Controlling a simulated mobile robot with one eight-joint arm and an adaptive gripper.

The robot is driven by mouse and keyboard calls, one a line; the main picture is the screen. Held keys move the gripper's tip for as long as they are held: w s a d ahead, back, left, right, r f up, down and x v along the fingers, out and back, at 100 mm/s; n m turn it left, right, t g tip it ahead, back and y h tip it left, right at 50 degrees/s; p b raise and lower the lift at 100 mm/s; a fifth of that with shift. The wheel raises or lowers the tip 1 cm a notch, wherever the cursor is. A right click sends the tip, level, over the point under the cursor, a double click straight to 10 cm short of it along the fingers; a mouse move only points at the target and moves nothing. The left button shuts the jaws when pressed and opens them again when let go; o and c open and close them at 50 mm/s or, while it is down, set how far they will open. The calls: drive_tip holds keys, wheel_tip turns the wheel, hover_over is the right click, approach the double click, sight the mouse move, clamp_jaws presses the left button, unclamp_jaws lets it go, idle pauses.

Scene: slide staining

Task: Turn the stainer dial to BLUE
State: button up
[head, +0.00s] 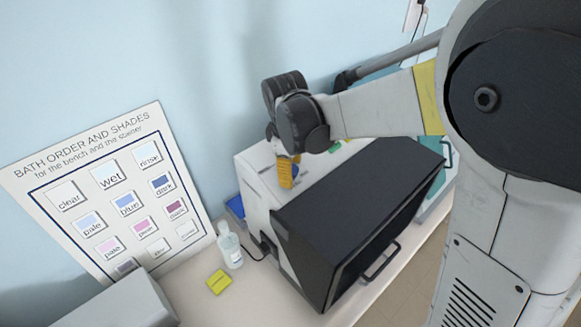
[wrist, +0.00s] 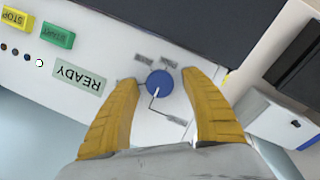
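The stainer (head: 262,201) is a white and black machine on the bench. In the wrist view its dial (wrist: 162,78) is a round blue knob on the white panel, with a pale pointer mark toward its lower left in the picture. Small grey labels sit around the dial, too blurred to read. My gripper (wrist: 160,80) is open, its yellow fingers on either side of the dial with gaps visible. Contact with the panel cannot be told. In the head view my gripper (head: 287,171) points down over the stainer's top and the dial cannot be made out.
A yellow STOP button (wrist: 14,17), a green START button (wrist: 57,35) and a READY display (wrist: 80,78) share the panel. A shade chart (head: 110,190) leans on the wall.

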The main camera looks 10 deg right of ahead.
clamp_jaws()
drive_tip(key=m+g+y+b, duration=0.1)
drive_tip(key=m+b, duration=0.1)
drive_tip(key=m, duration=0.2)
drive_tip(key=shift+d+f+b, duration=0.1)
drive_tip(key=shift+b, duration=0.25)
drive_tip(key=m+y+b, duration=0.1)
drive_tip(key=m+b, duration=0.1)
drive_tip(key=m, duration=0.3)
drive_tip(key=shift+g+b, duration=0.3)
drive_tip(key=shift+g, duration=0.1)
drive_tip(key=m+y+b, duration=0.1)
drive_tip(key=m, duration=0.2)
drive_tip(key=m+y+b, duration=0.1)
drive_tip(key=m+b, duration=0.1)
drive_tip(key=m, duration=0.2)
drive_tip(key=shift+d+y, duration=0.15)
drive_tip(key=shift+y, duration=0.15)
drive_tip(key=m+b, duration=0.1)
drive_tip(key=m, duration=0.2)
drive_tip(key=m+t+y+b, duration=0.1)
drive_tip(key=m, duration=0.2)
drive_tip(key=shift+y, duration=0.3)
drive_tip(key=shift+m+t, duration=0.3)
drive_tip(key=shift+m, duration=0.1)
